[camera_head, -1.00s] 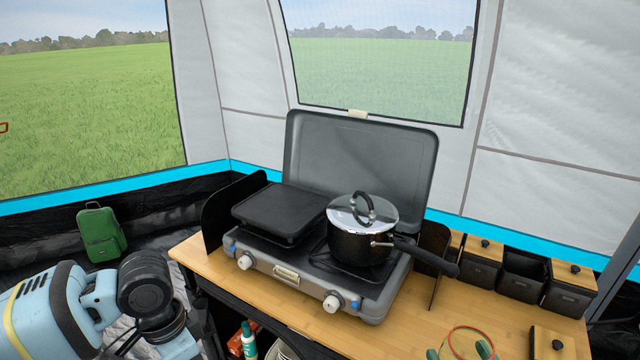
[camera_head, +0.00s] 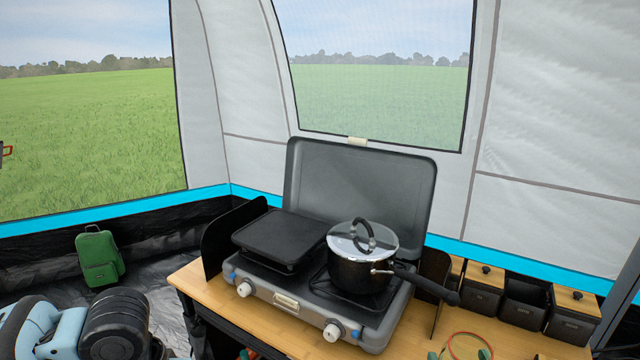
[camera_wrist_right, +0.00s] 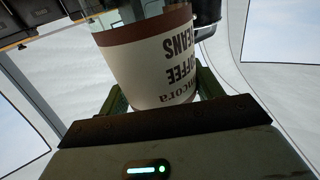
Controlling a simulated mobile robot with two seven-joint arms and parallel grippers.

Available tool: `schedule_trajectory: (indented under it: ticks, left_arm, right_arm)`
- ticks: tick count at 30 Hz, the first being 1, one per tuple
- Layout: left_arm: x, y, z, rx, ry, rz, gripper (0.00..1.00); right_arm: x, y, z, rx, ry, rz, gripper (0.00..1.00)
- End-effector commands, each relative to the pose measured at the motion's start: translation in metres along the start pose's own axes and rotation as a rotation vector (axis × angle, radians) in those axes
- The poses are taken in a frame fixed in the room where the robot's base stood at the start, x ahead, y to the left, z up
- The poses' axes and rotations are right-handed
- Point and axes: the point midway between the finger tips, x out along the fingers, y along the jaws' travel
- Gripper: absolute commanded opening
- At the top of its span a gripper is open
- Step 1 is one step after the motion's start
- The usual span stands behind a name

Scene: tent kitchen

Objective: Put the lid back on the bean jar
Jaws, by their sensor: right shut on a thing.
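The bean jar (camera_wrist_right: 150,65) is clear glass with a white label reading "COFFEE BEANS" and a brown band; the lettering is upside down in the right wrist view. My right gripper (camera_head: 461,355) is shut on it, its green fingers on either side. In the head view the jar (camera_head: 468,333) shows only as a round reddish rim at the bottom edge, with counter colour inside it. I cannot make out a lid for this jar. My left arm shows at the lower left, but its gripper is out of view.
A camping stove (camera_head: 285,305) with a raised cover and a lidded pot (camera_head: 362,270) stands on the wooden counter (camera_head: 455,322). Black boxes with wooden lids line the back right; the middle box (camera_head: 525,303) is open. A green bag (camera_head: 100,258) is on the floor at left.

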Motion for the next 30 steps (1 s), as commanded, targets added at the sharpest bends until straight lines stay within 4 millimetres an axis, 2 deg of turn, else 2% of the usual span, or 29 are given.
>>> schedule_trajectory:
  ticks: [10, 14, 20, 30]
  left_arm:
    - [0.0, 0.0, 0.0, 0.001, 0.0, 0.0, 0.35]
    - [0.0, 0.0, 0.0, 0.001, 0.0, 0.0, 0.35]
    - [0.0, 0.0, 0.0, 0.002, 0.0, 0.0, 0.35]
    - [0.0, 0.0, 0.0, 0.002, 0.0, 0.0, 0.35]
  right_arm:
    - [0.0, -0.001, -0.001, 0.0, 0.003, -0.004, 0.19]
    - [0.002, -0.01, 0.001, -0.003, 0.005, -0.044, 0.19]
    - [0.006, -0.046, 0.01, -0.007, 0.005, -0.205, 0.19]
    - [0.017, -0.123, 0.029, -0.007, 0.006, -0.545, 0.19]
